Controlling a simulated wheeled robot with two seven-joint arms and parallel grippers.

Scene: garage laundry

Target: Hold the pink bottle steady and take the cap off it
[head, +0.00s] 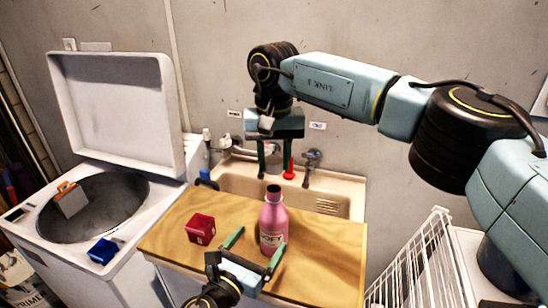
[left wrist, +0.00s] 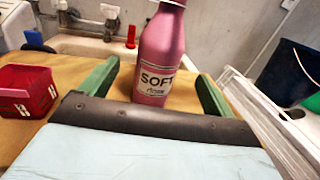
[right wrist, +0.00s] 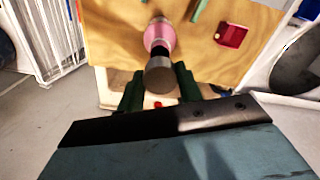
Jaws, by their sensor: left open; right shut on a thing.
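The pink bottle (head: 273,226) stands upright on the wooden top, its dark neck bare; it also shows in the left wrist view (left wrist: 163,50). My right gripper (head: 275,172) is above the bottle, pointing down. It is shut on the grey cap (right wrist: 160,76), which is clear of the neck. The cap is hard to make out in the head view. My left gripper (head: 255,250) is low at the front of the bottle, open, with one finger on each side. In the left wrist view, gaps show between the bottle and both fingers.
A red box (head: 201,228) stands on the wooden top (head: 335,250), left of the bottle. Behind is a sink (head: 235,180) with taps. An open washer (head: 110,75) is at left, with a blue item (head: 103,250) on its edge. A white rack (head: 415,260) is at right.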

